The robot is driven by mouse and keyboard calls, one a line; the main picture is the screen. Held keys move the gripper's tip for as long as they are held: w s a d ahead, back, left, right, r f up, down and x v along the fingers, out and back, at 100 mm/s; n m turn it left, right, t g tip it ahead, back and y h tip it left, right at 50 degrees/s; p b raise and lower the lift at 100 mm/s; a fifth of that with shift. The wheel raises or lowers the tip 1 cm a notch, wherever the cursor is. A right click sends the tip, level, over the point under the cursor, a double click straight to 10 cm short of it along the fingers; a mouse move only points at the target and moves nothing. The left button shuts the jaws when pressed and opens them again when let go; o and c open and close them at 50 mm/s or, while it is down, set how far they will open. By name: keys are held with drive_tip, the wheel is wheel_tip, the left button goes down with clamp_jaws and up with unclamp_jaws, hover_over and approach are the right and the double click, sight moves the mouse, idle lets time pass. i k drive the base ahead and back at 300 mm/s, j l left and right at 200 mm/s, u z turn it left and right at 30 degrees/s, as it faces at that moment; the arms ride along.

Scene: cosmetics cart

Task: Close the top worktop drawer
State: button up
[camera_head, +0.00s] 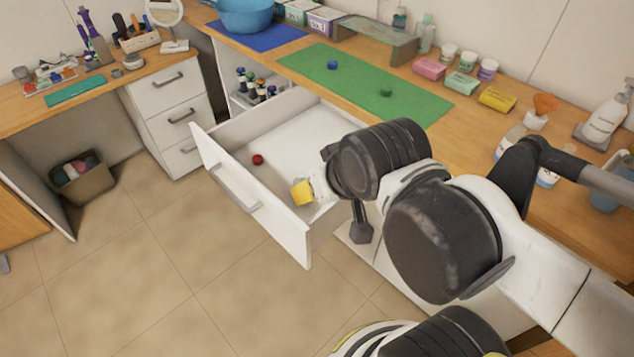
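The white worktop drawer (255,212) is pulled well out from under the worktop on the right. Its front has a grey bar handle (234,188) and faces the lower left. A small round red item (258,159) lies on the drawer floor. My gripper (360,223) is over the right part of the drawer, mostly hidden behind my dark wrist joints. A dark part of it points down. A small yellow and white piece (303,192) shows at its left; I cannot tell whether it is held, lies in the drawer or belongs to my arm. The finger opening is hidden.
A green mat (365,80), a blue mat with a blue bowl (245,14) and several jars stand on the worktop. Bottles stand in an open shelf (255,88) behind the drawer. A second desk has closed drawers (175,113). The tiled floor before the drawer is clear.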

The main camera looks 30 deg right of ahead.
sight(291, 129)
drive_tip(key=i+j+z, duration=0.1)
drive_tip(key=z, duration=0.25)
drive_tip(key=i+j+z, duration=0.15)
drive_tip(key=z, duration=0.2)
drive_tip(key=i+j+z, duration=0.1)
drive_tip(key=z, duration=0.25)
